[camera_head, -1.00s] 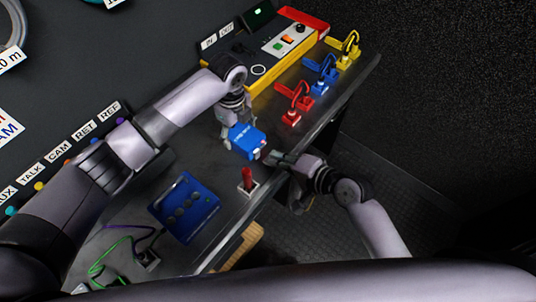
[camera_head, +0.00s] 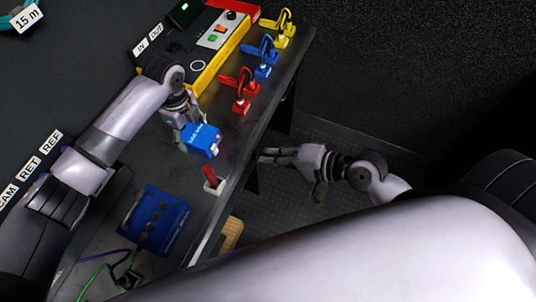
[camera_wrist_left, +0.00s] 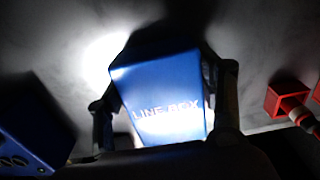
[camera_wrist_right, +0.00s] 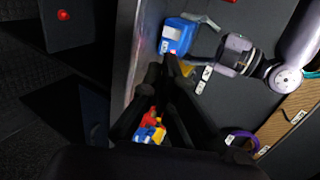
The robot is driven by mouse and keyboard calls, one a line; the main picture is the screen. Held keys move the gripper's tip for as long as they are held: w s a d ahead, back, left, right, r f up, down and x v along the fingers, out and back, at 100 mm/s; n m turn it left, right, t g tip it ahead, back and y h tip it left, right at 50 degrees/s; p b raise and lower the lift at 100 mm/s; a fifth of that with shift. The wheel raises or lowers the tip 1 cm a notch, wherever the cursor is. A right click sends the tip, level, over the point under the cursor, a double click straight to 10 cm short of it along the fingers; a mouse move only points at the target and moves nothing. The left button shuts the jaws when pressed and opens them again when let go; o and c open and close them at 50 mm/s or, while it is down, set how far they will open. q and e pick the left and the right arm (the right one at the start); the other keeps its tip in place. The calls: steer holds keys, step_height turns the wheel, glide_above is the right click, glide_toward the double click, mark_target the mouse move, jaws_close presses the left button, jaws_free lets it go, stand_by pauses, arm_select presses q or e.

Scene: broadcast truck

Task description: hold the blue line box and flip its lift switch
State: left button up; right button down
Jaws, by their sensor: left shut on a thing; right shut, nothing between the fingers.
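The blue line box (camera_head: 202,141) is near the bench's right edge in the head view, with a small pale and reddish part (camera_head: 217,142) on its right side. I cannot tell the lift switch's position. My left gripper (camera_head: 185,121) is shut on the box from behind. The left wrist view shows the "LINE BOX" lettering on the box (camera_wrist_left: 158,95) between the two fingers. My right gripper (camera_head: 264,155) is shut and empty, beyond the bench edge, apart from the box. In the right wrist view the box (camera_wrist_right: 176,36) lies just past the right fingertips (camera_wrist_right: 169,62).
A red part on a white base (camera_head: 211,180) stands at the bench edge in front of the box. A blue unit with several round knobs (camera_head: 157,217) lies nearer.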

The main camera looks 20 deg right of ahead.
mark_target(227, 154)
steer(key=shift+s+d+f, duration=0.1)
steer(key=shift+d+f, duration=0.1)
steer(key=shift+d, duration=0.15)
steer(key=x, duration=1.4)
steer(key=shift+a+r, duration=0.15)
steer(key=shift+r, duration=0.25)
steer(key=shift+w+a+f, duration=0.25)
steer(key=shift+w, duration=0.15)
steer(key=shift+r, duration=0.15)
